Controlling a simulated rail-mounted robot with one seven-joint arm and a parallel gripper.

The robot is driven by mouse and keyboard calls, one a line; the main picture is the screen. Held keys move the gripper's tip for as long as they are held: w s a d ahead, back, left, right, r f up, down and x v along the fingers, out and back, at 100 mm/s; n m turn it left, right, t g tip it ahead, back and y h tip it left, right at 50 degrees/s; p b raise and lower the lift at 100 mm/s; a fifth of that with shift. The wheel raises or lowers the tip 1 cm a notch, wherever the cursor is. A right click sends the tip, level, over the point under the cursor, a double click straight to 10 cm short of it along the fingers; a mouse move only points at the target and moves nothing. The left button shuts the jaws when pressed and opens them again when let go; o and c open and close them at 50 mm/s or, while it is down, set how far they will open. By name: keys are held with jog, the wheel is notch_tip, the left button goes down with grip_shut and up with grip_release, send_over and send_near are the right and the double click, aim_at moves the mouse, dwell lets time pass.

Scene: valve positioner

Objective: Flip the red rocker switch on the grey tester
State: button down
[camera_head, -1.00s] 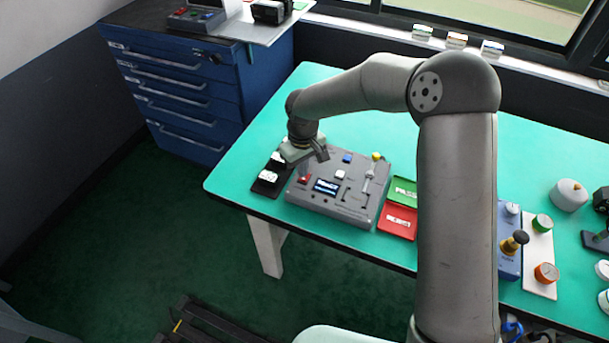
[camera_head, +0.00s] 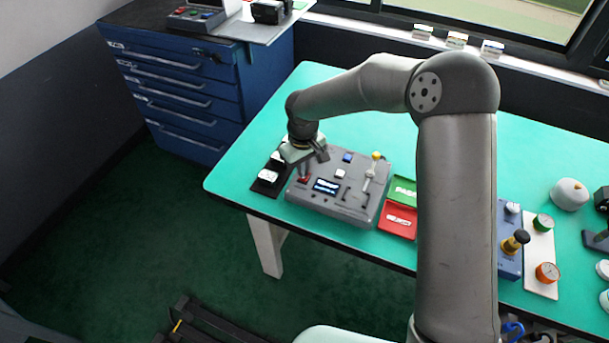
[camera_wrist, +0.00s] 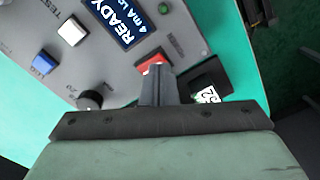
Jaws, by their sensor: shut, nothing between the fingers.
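The grey tester (camera_head: 337,208) lies flat on the green bench, with a lit screen (camera_head: 326,186). In the wrist view the screen (camera_wrist: 118,22) reads "READY". The red rocker switch (camera_head: 304,179) is near the tester's left front corner. In the wrist view the red switch (camera_wrist: 152,63) shows just beyond my fingertips, partly hidden by them. My gripper (camera_wrist: 157,72) is shut and empty, its tips at the near edge of the switch. Whether they touch it I cannot tell. In the head view my gripper (camera_head: 304,168) is over the tester's left part.
A black holder (camera_head: 264,187) with white-labelled parts stands left of the tester. A green PASS tray (camera_head: 404,190) and a red REJECT tray (camera_head: 398,222) lie to its right. A white button (camera_wrist: 72,31), a blue button (camera_wrist: 43,62) and a black knob (camera_wrist: 90,100) are near the switch.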

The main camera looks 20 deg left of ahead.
jog(key=shift+f+b, duration=0.55)
jog(key=shift+f, duration=0.15)
jog(key=shift+r, duration=0.1)
jog(key=shift+r+p, duration=2.1)
jog(key=shift+r, duration=1.35)
